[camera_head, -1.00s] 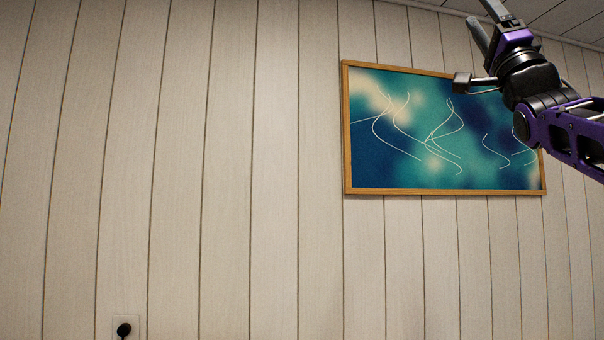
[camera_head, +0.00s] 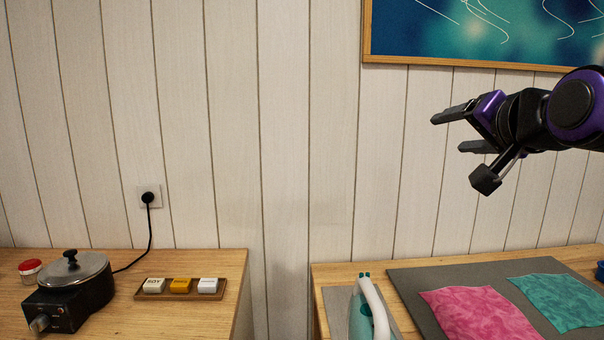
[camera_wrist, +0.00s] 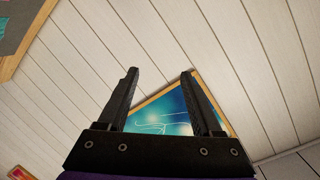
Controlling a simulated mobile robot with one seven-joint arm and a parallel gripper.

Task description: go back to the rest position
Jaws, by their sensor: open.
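My gripper (camera_head: 455,131) is at the right of the head view, above the right-hand table and in front of the white plank wall. Its two dark fingers point left and stand apart with nothing between them. In the wrist view my gripper (camera_wrist: 160,80) also shows open and empty, facing the wall. Part of the framed picture (camera_wrist: 165,112) shows behind and between the fingers there.
The right table (camera_head: 325,271) bears a teal iron (camera_head: 362,308), a grey mat (camera_head: 410,287), pink cloth (camera_head: 480,314) and teal cloth (camera_head: 562,300). The left table (camera_head: 237,262) bears a lidded pot (camera_head: 75,285), a red-capped jar (camera_head: 30,269) and a block tray (camera_head: 222,285). A gap separates the tables.

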